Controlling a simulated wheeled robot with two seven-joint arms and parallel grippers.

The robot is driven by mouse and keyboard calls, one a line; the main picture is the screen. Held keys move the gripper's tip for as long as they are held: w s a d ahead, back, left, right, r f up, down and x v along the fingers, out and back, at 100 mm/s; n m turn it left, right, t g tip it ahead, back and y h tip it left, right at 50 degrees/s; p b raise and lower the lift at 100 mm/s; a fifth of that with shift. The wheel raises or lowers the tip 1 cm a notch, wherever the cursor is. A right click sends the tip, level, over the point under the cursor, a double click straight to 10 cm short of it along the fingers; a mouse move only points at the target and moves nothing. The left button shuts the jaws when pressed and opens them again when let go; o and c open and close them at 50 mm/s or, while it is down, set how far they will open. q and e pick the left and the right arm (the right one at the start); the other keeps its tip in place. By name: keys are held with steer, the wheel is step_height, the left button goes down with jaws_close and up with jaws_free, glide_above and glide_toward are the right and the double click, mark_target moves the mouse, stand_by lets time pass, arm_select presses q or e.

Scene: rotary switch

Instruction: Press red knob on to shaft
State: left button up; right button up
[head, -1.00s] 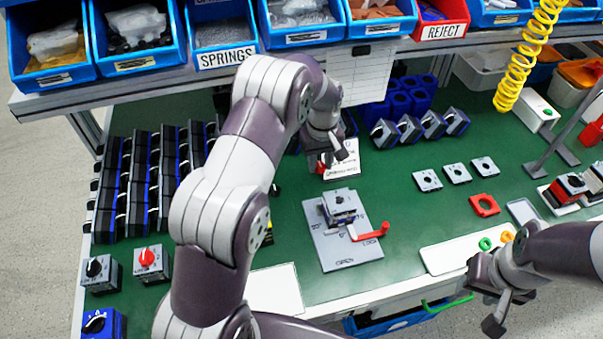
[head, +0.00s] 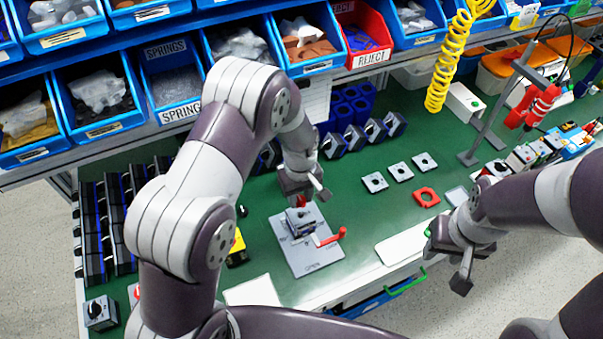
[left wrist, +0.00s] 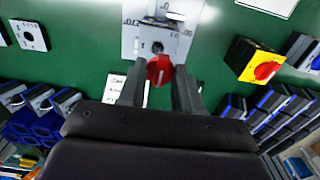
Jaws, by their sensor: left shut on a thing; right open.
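The red knob (left wrist: 160,70) is between the fingertips of my left gripper (left wrist: 158,88) in the left wrist view. In the head view a bit of the red knob (head: 302,201) shows below my left gripper (head: 305,190). The switch body (head: 300,222) sits in the grey fixture plate (head: 318,262), which has a red lever (head: 331,238). In the left wrist view the dark shaft hole area (left wrist: 157,47) of the switch lies just beyond the knob; contact cannot be told. My right gripper (head: 450,262) is open and empty at the table's front right.
Several grey square plates (head: 400,172) and a red ring-shaped part (head: 426,197) lie right of the fixture. A yellow-and-red switch (left wrist: 262,66) stands beside the fixture. Blue bins (head: 100,100) line the back shelf.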

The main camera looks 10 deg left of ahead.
mark_target(301, 214)
arm_select(q)
steer(key=shift+w+f, duration=0.1)
steer(key=shift+w, duration=0.2)
steer(key=shift+s, duration=0.1)
steer(key=shift+f+b, duration=1.5)
steer(key=shift+f, duration=0.8)
steer(key=shift+f, duration=0.2)
steer(key=shift+f+b, duration=0.75)
steer(key=shift+f, duration=0.15)
steer(key=o, duration=1.1)
